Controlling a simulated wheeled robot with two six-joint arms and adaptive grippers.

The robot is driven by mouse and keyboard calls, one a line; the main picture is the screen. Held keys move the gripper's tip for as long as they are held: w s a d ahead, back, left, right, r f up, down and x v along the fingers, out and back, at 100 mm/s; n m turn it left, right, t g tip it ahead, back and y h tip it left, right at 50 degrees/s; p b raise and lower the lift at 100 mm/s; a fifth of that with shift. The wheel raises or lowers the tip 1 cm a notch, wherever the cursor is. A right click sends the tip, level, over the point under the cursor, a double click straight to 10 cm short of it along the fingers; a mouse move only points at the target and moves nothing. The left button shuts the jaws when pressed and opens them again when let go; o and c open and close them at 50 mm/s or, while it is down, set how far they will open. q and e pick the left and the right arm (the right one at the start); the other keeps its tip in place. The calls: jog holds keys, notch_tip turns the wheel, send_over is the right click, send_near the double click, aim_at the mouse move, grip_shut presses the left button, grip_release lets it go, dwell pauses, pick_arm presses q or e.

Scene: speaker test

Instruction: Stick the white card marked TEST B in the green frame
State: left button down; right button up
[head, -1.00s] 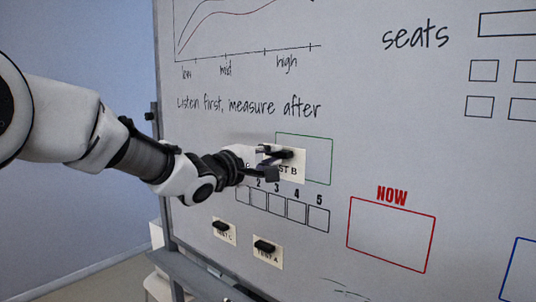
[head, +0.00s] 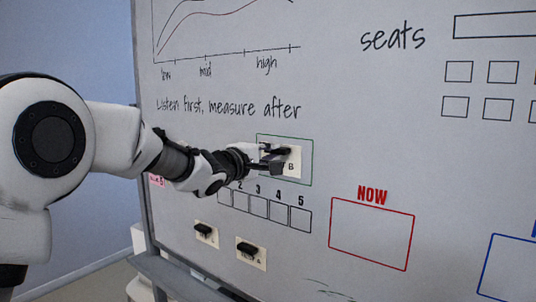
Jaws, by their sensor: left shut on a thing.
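The white card (head: 292,168) has a black grip on it and shows the letter B; the rest of its text is hidden behind my gripper. My left gripper (head: 276,158) is shut on the card's black grip. The green frame (head: 312,160) is drawn on the whiteboard, and the card appears inside its outline, with green lines visible above, right and below. I cannot tell whether the card touches the board. My right gripper is not in view.
Two other white cards with black grips, one on the left (head: 206,234) and one marked A (head: 252,255), are on the whiteboard (head: 400,130) below. A row of numbered boxes (head: 279,210) lies under the green frame. A red NOW frame (head: 371,234) is at right.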

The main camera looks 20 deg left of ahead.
pick_arm(q)
jog(key=shift+s, duration=0.15)
jog(key=shift+w+d, duration=0.1)
jog(key=shift+w, duration=0.15)
dwell(0.4)
jog(key=c, duration=0.7)
grip_release()
jog(key=shift+o, duration=0.2)
jog(key=v, duration=0.7)
jog(key=shift+r, duration=0.1)
